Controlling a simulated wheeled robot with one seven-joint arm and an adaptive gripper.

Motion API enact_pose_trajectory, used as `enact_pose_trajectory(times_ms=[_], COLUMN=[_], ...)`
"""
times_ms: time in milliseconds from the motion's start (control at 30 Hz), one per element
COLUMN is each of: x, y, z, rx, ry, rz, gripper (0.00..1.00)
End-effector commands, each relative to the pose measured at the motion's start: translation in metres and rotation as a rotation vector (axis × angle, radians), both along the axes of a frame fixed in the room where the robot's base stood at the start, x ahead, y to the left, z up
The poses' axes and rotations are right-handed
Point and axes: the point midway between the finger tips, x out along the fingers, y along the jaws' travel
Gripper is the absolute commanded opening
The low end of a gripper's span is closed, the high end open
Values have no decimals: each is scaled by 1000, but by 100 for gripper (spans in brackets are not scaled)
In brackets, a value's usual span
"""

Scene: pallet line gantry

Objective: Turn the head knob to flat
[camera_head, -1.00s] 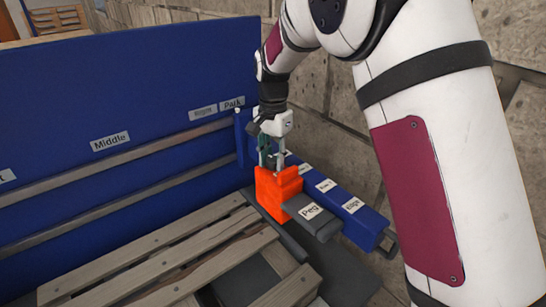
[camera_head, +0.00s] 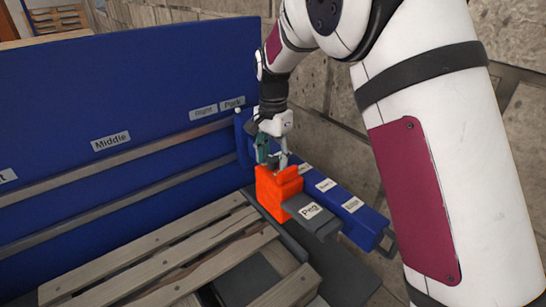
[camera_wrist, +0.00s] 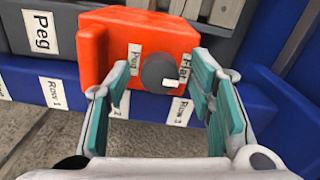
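In the wrist view the block (camera_wrist: 92,50) carries a round dark grey knob (camera_wrist: 154,70) between a "Peg" label (camera_wrist: 134,60) and a "Flat" label (camera_wrist: 184,72). The knob's white pointer (camera_wrist: 170,83) lies on its right side, toward the Flat label. My gripper (camera_head: 272,160) is just above the block. Its teal-lined fingers (camera_wrist: 160,78) are open, one on each side of the knob, with gaps visible. The right finger partly covers the Flat label.
A blue rail (camera_head: 368,222) with row labels runs to the lower right. A tall blue panel (camera_head: 110,90) with position labels stands behind the wooden pallet (camera_head: 165,262). A block wall (camera_head: 330,105) rises close behind my arm.

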Motion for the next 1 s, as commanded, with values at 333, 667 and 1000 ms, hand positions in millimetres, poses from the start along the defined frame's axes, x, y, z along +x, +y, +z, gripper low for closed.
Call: enact_pose_trajectory(times_ms=[333,667,1000], x=[0,1,0], y=[0,0,0], z=[17,83,119], rx=[1,1,0], ry=[-1,-3,0], rz=[1,1,0], gripper=[49,49,49])
